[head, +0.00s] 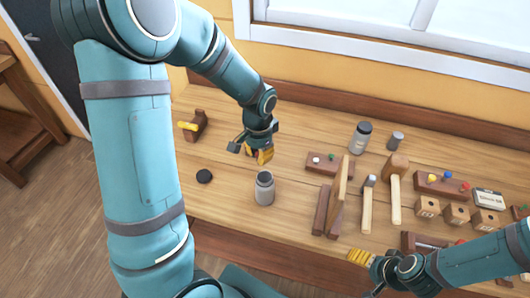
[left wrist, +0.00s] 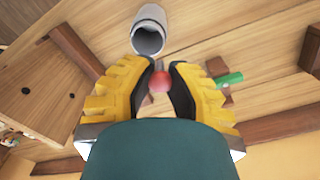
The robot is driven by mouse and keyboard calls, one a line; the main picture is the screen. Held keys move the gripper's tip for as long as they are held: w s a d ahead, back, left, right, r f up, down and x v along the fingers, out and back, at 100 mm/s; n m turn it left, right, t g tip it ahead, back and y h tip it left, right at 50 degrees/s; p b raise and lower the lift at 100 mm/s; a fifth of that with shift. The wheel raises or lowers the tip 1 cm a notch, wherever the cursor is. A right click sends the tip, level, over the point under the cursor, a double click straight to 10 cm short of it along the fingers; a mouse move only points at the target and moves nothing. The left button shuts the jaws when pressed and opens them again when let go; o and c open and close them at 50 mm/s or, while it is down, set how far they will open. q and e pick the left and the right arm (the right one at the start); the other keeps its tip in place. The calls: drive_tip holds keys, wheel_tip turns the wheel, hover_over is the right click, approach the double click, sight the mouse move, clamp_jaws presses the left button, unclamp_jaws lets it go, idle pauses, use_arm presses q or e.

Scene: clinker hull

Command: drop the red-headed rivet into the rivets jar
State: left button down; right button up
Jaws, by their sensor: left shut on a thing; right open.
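The red-headed rivet (left wrist: 160,82) is held between the yellow fingers of my left gripper (left wrist: 161,75). In the head view my left gripper (head: 262,156) is above the bench, just behind the jar, and hides the rivet. The grey jar (head: 265,190) stands upright and uncapped on the bench; I cannot read any label on it. In the left wrist view its open mouth (left wrist: 148,40) is just beyond the fingertips, apart from the rivet. My right gripper (head: 360,257) is open and empty at the bench's front edge.
A black lid (head: 204,176) lies left of the jar. A wooden block with a yellow piece (head: 190,126) stands at the far left. Racks with coloured heads (head: 442,186), mallets (head: 396,190), wooden planks (head: 338,200) and another jar (head: 361,137) fill the right side. The bench around the jar is clear.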

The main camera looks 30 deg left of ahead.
use_arm(q)
wheel_tip(320, 180, down, 6)
drive_tip(key=b, duration=0.4)
drive_tip(key=c, duration=0.9)
unclamp_jaws()
drive_tip(key=shift+w+r, duration=0.1)
wheel_tip(320, 180, up, 12)
drive_tip(key=shift+f, duration=0.1)
